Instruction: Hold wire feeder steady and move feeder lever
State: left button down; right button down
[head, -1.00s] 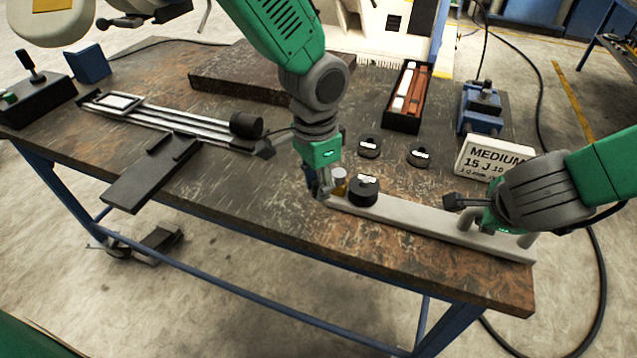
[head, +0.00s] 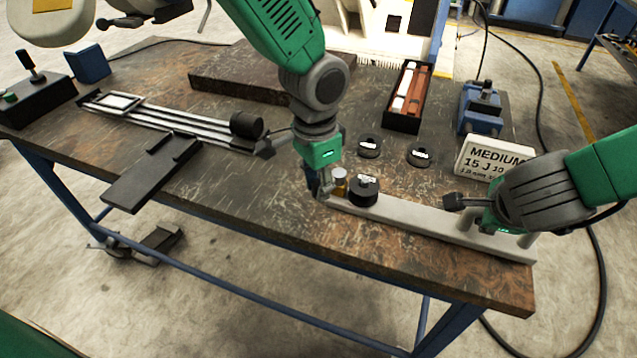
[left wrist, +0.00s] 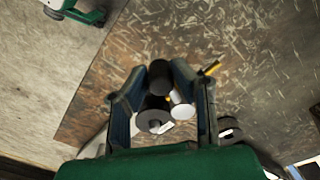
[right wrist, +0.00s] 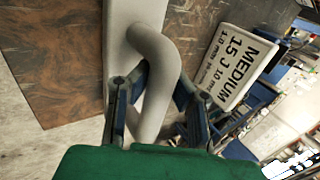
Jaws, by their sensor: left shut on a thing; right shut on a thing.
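A long light-grey bar device (head: 415,218) lies along the table's front right edge. A brass-coloured cylinder with a pale top (head: 340,184) and a black round weight (head: 364,192) are at its left end. My left gripper (head: 319,190) is beside them, pointing down. In the left wrist view its fingers (left wrist: 160,72) are shut on a black knob (left wrist: 159,78). My right gripper (head: 472,205) is at the bar's right end. In the right wrist view its fingers (right wrist: 158,85) are shut on the grey curved handle (right wrist: 158,62). No separate lever can be made out.
Two loose black weights (head: 369,148) (head: 419,155) lie behind the bar. A white "MEDIUM 15 J" sign (head: 490,157), a blue vise (head: 482,108) and a black box of sticks (head: 405,98) stand behind. A rail device (head: 180,120) lies left. The table's front middle is clear.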

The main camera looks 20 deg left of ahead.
aim_at(316, 182)
dwell(0.7)
pick_arm(q)
jog(key=c, duration=1.4)
grip_release()
jog(key=shift+o, duration=0.2)
jog(key=shift+r, duration=0.15)
notch_tip(316, 182, up, 12)
jog(key=shift+a, duration=0.15)
jog(key=shift+w+f, duration=0.1)
jog(key=shift+f, duration=0.1)
